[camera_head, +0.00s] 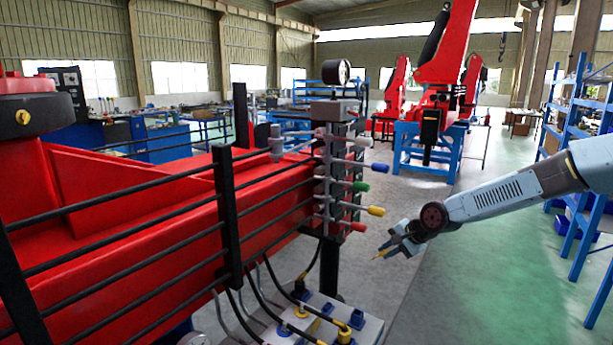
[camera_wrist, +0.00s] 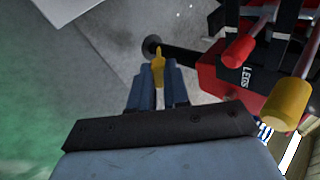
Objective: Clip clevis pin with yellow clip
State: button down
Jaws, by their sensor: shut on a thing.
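My gripper (camera_head: 393,247) hangs in the right half of the head view, to the right of the lever stand and apart from it. It is shut on a small yellow clip (camera_head: 379,256), whose tip sticks out beyond the fingers. In the wrist view, the blue fingers of my gripper (camera_wrist: 159,92) point up the picture with the yellow clip (camera_wrist: 159,64) between them. The clip touches nothing else that I can see. I cannot make out the clevis pin in either view.
A lever stand (camera_head: 337,110) with coloured knobs and a gauge stands left of my gripper. In the wrist view, a red knob (camera_wrist: 239,50) and a yellow knob (camera_wrist: 286,104) are close on the right. A plate with hoses (camera_head: 362,325) lies below. Grey floor is open beneath my gripper.

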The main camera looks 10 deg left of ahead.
jog(key=s+a+r+t+y, duration=0.1)
jog(key=s+a+r+t, duration=0.1)
jog(key=s+a+r, duration=0.3)
jog(key=s+a+r+m+t+y, duration=0.1)
jog(key=s+a+r+t+y, duration=0.1)
jog(key=s+a+r, duration=0.3)
jog(key=s+a+r+m+t+y, duration=0.1)
jog(key=s+a+r+t, duration=0.3)
jog(key=a+r, duration=0.7)
notch_tip(320, 180, up, 6)
jog(key=shift+s+a+r+y, duration=0.1)
jog(key=shift+s+a+y, duration=0.25)
jog(key=shift+s+y, duration=0.45)
jog(key=shift+s, duration=0.15)
jog(key=shift+x, duration=2.85)
jog(key=shift+x, duration=1.55)
jog(key=c, duration=1)
grip_release()
jog(key=shift+c, duration=0.2)
